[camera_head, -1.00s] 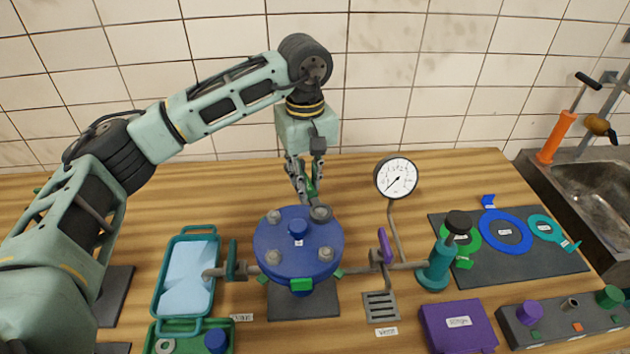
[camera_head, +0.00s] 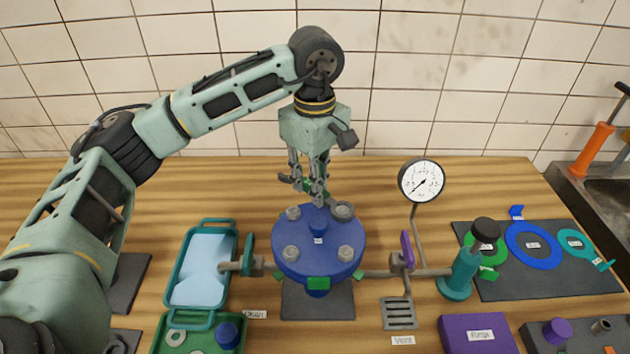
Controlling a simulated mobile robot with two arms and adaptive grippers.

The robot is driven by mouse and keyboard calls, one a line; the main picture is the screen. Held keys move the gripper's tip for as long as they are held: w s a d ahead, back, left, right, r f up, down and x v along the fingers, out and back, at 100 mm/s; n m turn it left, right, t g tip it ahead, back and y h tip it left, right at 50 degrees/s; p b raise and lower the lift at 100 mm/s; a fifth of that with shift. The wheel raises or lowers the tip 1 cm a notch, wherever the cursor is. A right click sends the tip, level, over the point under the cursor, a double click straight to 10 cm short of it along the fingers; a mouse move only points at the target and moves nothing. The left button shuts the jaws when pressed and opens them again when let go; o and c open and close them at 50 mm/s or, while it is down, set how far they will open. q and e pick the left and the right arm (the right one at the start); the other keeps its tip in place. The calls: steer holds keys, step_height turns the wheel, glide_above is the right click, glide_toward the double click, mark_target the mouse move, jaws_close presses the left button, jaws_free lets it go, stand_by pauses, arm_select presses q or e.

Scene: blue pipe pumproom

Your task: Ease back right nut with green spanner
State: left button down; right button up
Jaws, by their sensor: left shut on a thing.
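The blue round lid (camera_head: 318,265) of the vessel carries several grey nuts. The back right nut (camera_head: 344,210) sits at the lid's back right edge, with the spanner's grey head at it. Whether the head fully encloses the nut is too small to tell. My left gripper (camera_head: 318,196) comes down from above behind the lid, shut on the green spanner (camera_head: 307,186). The spanner runs from the nut back and to the left, partly hidden by the fingers. The front right nut (camera_head: 345,253), front left nut (camera_head: 291,252) and back left nut (camera_head: 293,212) are clear. My right gripper is out of view.
A pressure gauge (camera_head: 421,181) stands right of the lid, near a purple valve handle (camera_head: 407,249). A teal tray (camera_head: 177,283) lies left. A dark mat (camera_head: 497,284) with coloured rings and a teal pump (camera_head: 461,274) are at right. The wooden counter behind the lid is clear.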

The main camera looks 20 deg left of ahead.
arm_select(q)
steer(key=shift+r, duration=0.35)
steer(key=shift+r+p, duration=1)
steer(key=shift+r, duration=0.65)
